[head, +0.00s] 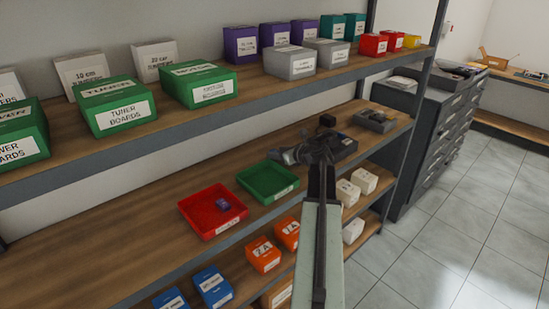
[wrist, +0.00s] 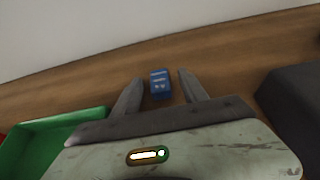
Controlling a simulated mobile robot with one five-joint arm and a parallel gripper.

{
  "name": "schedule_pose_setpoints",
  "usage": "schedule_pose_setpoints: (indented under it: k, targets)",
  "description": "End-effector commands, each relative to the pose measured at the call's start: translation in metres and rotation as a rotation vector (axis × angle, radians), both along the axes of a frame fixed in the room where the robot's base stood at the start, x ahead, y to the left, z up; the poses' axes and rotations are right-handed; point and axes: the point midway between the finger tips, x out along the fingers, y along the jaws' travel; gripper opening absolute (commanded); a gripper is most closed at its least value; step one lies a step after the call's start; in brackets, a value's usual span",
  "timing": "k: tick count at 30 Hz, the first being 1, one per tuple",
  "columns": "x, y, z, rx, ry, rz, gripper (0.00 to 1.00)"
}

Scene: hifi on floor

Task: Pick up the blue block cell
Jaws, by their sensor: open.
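The blue block cell (wrist: 160,84) is a small blue block with pale markings on its front. In the wrist view it sits on the wooden shelf, between and just beyond the tips of my gripper (wrist: 155,82). The two fingers are apart, with nothing held between them. In the head view my gripper (head: 285,155) is over the middle shelf, behind the green tray's right end. The blue block cell cannot be made out there; my arm and gripper cover that area.
A green tray (wrist: 40,150) lies left of my gripper and a dark tray (wrist: 295,95) right of it. A red tray (head: 190,208) holds a small purple block (head: 223,204). The upper shelf (head: 190,107) with labelled boxes overhangs the back. Orange boxes (head: 263,255) stand below.

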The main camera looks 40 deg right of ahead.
Motion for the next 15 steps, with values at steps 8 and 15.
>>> schedule_pose_setpoints:
  k: [8,15]
  targets:
    - [-0.0003,0.0006,0.0007,0.0,0.0,0.0,0.2]
    - [-0.0002,0.0008,0.0007,0.0,0.0,0.001,0.0]
